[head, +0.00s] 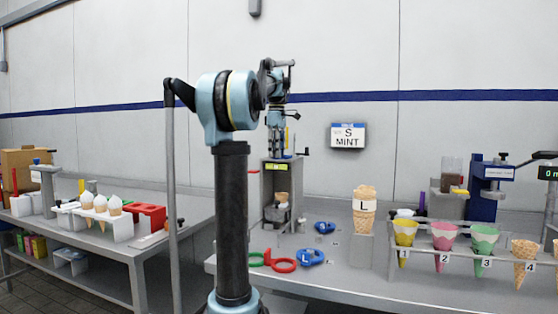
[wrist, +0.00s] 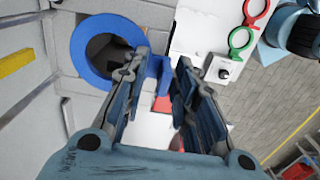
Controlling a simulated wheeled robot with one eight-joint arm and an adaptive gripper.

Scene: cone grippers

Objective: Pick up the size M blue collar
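In the wrist view my gripper (wrist: 164,62) has its two fingers apart. A blue ring (wrist: 82,42) with a dark round opening lies beyond and left of the left finger. A blue tab beside the ring shows between the fingertips; I cannot tell whether they touch it. No size mark on the ring is readable. In the head view two blue collars lie on the right table, one further back (head: 324,227) and one nearer the front (head: 312,257). Their size letters are too small to read. My arm's end is in front of the machine, its fingers unclear.
A green collar (head: 257,258) and a red collar (head: 282,265) lie near the table's front edge. A grey machine (head: 270,190) stands behind. A cone marked L (head: 364,211) and a rack of cones (head: 466,250) stand to the right. A sign (head: 348,136) reads S MINT.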

